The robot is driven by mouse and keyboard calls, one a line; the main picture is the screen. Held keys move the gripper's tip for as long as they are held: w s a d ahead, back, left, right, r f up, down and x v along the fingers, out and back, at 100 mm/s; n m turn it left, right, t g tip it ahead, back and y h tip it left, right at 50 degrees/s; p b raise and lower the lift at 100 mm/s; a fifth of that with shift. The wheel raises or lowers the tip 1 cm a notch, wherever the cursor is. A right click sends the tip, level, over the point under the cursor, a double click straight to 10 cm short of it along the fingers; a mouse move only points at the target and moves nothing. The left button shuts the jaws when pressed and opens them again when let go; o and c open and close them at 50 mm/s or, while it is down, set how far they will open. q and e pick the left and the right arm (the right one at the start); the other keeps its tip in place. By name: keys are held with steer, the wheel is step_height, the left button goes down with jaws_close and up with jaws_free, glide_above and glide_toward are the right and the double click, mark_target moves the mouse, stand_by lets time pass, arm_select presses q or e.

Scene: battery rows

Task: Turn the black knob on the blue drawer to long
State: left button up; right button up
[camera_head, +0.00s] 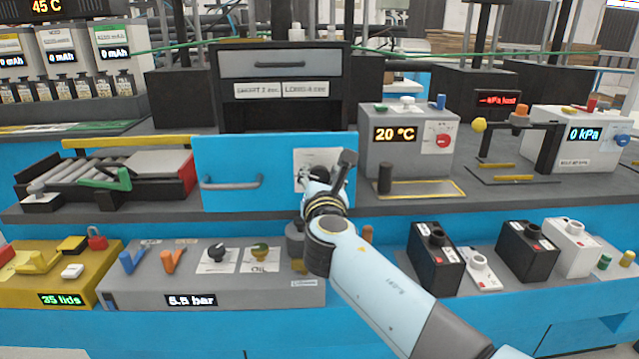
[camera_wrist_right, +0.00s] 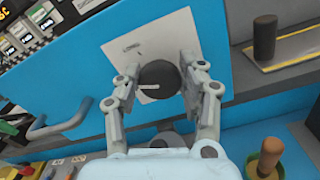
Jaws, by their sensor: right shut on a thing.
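The blue drawer (camera_head: 270,150) is in the middle of the head view, with a grey bar handle (camera_head: 232,183) on its left part. It also fills the middle of the right wrist view (camera_wrist_right: 80,85). A white label plate (camera_wrist_right: 135,42) on its right part carries the black knob (camera_wrist_right: 160,80), which has a white pointer line toward the left in the wrist view. My right gripper (camera_wrist_right: 158,85) has its fingers on both sides of the knob and is shut on it. In the head view my right gripper (camera_head: 325,180) covers most of the knob. The plate's lettering is too small to read. My left gripper is not in view.
A grey box reading 20 °C (camera_head: 410,145) stands right of the drawer. A roller unit with a green lever (camera_head: 110,180) stands left. Below is a grey panel (camera_head: 215,275) with levers and knobs. Black battery-like boxes (camera_head: 435,260) stand lower right.

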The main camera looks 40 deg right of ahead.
steer(key=m+b, duration=0.1)
steer(key=m, duration=0.1)
steer(key=m+b, duration=0.1)
steer(key=m, duration=0.1)
steer(key=shift+f+m, duration=0.2)
steer(key=shift+m, duration=0.1)
steer(key=shift+d+m+b, duration=0.1)
steer(key=shift+m+b, duration=1)
steer(key=shift+m, duration=0.4)
steer(key=shift+r, duration=0.1)
steer(key=o, duration=1.2)
steer(key=shift+s, duration=0.2)
steer(key=v, duration=0.7)
steer(key=shift+s, duration=0.15)
